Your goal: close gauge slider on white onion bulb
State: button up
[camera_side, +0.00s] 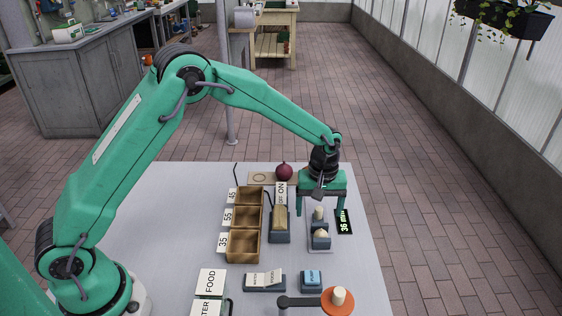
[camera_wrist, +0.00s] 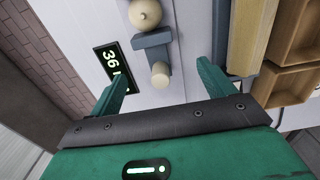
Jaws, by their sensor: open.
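The gauge (camera_side: 313,249) stands near the right side of the table. A pale round bulb (camera_side: 321,234), the white onion, sits at its nearer end and shows at the top of the wrist view (camera_wrist: 145,14). The grey slider (camera_wrist: 152,40) with its pale round knob (camera_wrist: 160,76) is beside the bulb; I cannot tell whether they touch. The knob also shows in the side view (camera_side: 318,213). The lit display (camera_side: 345,222) reads 36 mm. My gripper (camera_side: 322,208) is open above the gauge, its fingers on either side of the knob in the wrist view (camera_wrist: 162,78).
Wooden bins (camera_side: 243,245) labelled 35, 55 and 45 stand left of the gauge. Between them is a block (camera_side: 279,222) with an ON/OFF sign. A dark red onion (camera_side: 284,172) lies behind. An orange disc with a pale knob (camera_side: 338,302) is at the front.

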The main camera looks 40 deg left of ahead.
jog(key=shift+r, duration=0.1)
jog(key=shift+r, duration=3.4)
jog(key=shift+s+a+r, duration=0.15)
jog(key=shift+s+r, duration=0.05)
jog(key=shift+r, duration=0.25)
jog(key=s+a+r+m+t, duration=0.25)
jog(key=s+a+r, duration=0.25)
jog(key=s+r, duration=0.4)
jog(key=s+a+r+m+t, duration=0.2)
jog(key=s+a+r+m, duration=0.4)
jog(key=s, duration=0.5)
jog(key=s+t, duration=0.1)
jog(key=s, duration=0.7)
jog(key=shift+a+f, duration=0.3)
jog(key=shift+f, duration=0.1)
